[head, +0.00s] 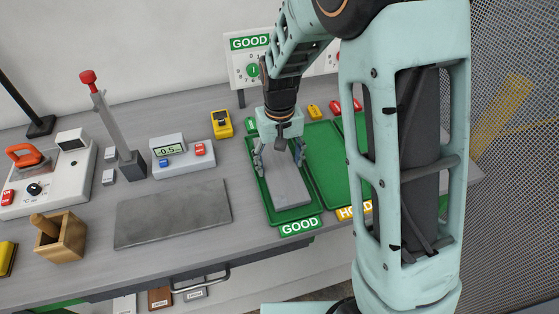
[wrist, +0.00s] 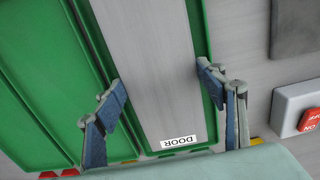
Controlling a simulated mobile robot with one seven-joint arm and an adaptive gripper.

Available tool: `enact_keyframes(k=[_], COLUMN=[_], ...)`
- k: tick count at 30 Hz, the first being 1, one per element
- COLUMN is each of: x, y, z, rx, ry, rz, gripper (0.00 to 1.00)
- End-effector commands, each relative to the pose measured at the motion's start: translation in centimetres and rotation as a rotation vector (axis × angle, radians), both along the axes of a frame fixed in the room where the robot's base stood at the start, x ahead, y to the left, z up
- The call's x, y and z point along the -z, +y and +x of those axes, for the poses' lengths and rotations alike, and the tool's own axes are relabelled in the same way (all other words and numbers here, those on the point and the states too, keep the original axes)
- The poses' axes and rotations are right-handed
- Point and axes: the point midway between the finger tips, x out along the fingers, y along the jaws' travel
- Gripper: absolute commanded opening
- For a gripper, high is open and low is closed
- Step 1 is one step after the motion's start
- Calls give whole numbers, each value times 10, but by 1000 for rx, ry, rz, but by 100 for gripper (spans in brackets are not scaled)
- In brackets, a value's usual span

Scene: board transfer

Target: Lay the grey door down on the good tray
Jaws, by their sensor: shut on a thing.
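The grey door (head: 280,185) is a long flat panel over the green good tray (head: 313,208), within its rim as seen from above. In the wrist view the door (wrist: 152,60) runs up the middle, with a "DOOR" label at its near end. The good tray (wrist: 205,133) shows around it. My gripper (head: 279,155) is above the far part of the door. In the wrist view its fingers (wrist: 160,85) are on both long edges, shut on the door. I cannot tell whether the door touches the tray floor.
A second green tray (head: 340,190) with a yellow "HOLD" label stands right beside the good tray. To the left are a grey plate (head: 172,213), a meter box (head: 183,158), a yellow device (head: 221,123) and a lever post (head: 118,125).

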Motion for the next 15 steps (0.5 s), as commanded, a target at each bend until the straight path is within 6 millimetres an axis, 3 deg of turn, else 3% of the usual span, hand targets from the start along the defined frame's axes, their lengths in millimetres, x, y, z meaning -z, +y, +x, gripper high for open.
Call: enact_keyframes(k=[15], x=[3], y=[0], z=[0], rx=[0], ry=[-1], rz=[0], gripper=[32])
